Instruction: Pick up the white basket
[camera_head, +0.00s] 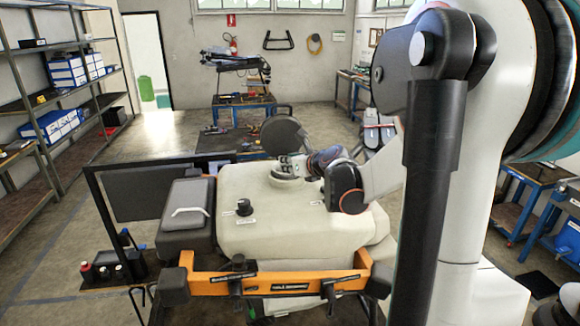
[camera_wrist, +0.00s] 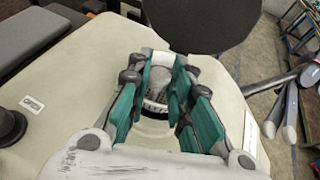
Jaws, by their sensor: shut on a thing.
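The white basket (camera_wrist: 157,88) shows in the wrist view as a pale rim with a grey mesh inside, between the green pads of my gripper (camera_wrist: 161,72). The gripper is shut on it. The basket is at the round opening on top of the large cream tank (camera_wrist: 75,75); whether it still sits in the opening or is slightly raised, I cannot tell. In the head view my gripper (camera_head: 300,166) is low over the top of the tank (camera_head: 300,227), by the pale opening ring (camera_head: 285,173). My gripper and arm hide much of the basket there.
A black knob (camera_head: 244,207) and a dark grey box with a white handle (camera_head: 187,212) are left of the opening. A dark round disc (camera_head: 284,137) stands close behind. An orange bar (camera_head: 270,281) crosses the front. Shelves (camera_head: 62,90) line the left wall.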

